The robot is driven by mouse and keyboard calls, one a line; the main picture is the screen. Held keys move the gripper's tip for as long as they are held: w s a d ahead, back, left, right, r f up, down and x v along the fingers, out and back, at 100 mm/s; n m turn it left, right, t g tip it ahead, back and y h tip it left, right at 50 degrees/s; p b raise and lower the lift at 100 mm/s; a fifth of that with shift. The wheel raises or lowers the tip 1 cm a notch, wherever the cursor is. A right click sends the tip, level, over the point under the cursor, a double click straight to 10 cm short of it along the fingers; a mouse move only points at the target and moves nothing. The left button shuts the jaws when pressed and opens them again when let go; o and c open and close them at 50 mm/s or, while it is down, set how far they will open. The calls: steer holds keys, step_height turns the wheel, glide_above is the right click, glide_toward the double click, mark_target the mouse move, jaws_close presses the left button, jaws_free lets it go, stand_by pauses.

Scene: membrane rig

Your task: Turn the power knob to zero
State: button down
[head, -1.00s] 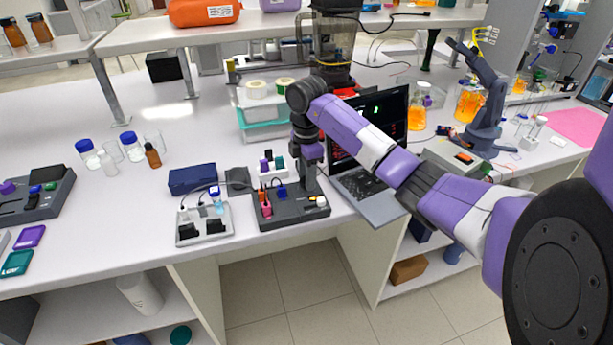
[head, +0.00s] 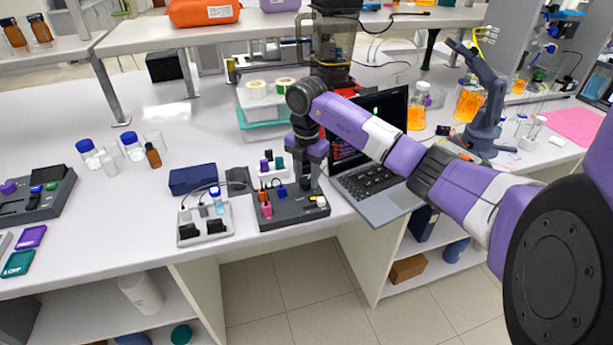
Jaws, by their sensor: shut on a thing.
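The dark rig box (head: 283,219) sits near the front edge of the bench, in the middle of the head view. Pink and orange parts stand on its left, a blue part in its middle, and yellow and white parts at its right front. My gripper (head: 307,186) points straight down over the box's right rear part. It is shut on what appears to be the power knob there; the fingers hide the knob, so its pointer and setting cannot be read. The laptop screen (head: 371,142) behind my arm shows red lines and a small green mark, partly covered.
A grey tray with black blocks (head: 205,226) lies left of the box, with a blue box (head: 192,179) behind it. A small white rack (head: 273,172) stands close behind. The laptop keyboard (head: 368,184) is close on the right.

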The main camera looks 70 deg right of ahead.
steer(key=n+b, duration=0.1)
steer(key=n, duration=0.3)
steer(key=shift+n, duration=0.3)
steer(key=n+b, duration=0.2)
steer(key=n, duration=0.2)
steer(key=shift+d+n, duration=0.1)
steer(key=shift+n, duration=0.2)
steer(key=n+b, duration=0.3)
steer(key=n, duration=0.2)
steer(key=n+b, duration=0.2)
steer(key=n, duration=0.3)
steer(key=n+b, duration=0.2)
steer(key=n, duration=0.2)
steer(key=n+b, duration=0.1)
steer(key=n, duration=0.4)
steer(key=shift+b, duration=0.3)
steer(key=n, duration=0.4)
steer(key=shift+r+n, duration=0.1)
steer(key=shift+n, duration=0.2)
steer(key=shift+n+b, duration=0.3)
steer(key=shift+n, duration=1.7)
